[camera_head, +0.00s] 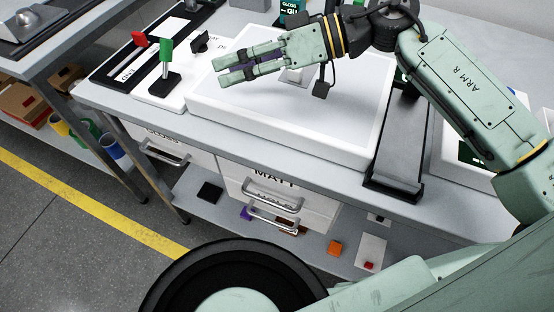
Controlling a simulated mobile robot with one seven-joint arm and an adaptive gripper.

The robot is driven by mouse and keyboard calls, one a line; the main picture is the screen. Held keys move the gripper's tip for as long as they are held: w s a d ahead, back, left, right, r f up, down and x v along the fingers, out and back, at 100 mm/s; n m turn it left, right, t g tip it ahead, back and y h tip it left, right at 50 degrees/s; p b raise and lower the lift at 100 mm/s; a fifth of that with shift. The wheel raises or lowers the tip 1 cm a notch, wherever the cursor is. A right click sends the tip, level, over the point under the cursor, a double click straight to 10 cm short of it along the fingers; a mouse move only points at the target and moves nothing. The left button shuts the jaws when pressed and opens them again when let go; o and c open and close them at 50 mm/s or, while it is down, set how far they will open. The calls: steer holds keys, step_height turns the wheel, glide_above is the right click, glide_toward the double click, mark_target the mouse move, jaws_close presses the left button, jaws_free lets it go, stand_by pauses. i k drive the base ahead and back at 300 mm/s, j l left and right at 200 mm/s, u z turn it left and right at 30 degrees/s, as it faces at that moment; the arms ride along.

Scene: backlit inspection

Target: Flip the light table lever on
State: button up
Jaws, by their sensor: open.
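The light table (285,138) is a broad white slab with a raised rim, in the middle of the workbench. A lever with a green handle (166,52) stands upright on a black base on a white plate, just left of the light table. A lever with a red handle (139,39) stands farther left on a black panel. I cannot tell from labels which lever belongs to the light table. My gripper (220,72) is open and empty above the light table's left part, its fingers pointing left towards the green lever, apart from it.
A small black fixture (202,41) stands behind the green lever. A dark bar-shaped device (396,165) lies right of the light table. White drawers (277,190) with metal handles hang under the bench. Another table (50,45) stands at the left. A yellow line (90,205) crosses the floor.

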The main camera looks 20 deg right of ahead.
mark_target(165, 44)
steer(key=k, duration=1.1)
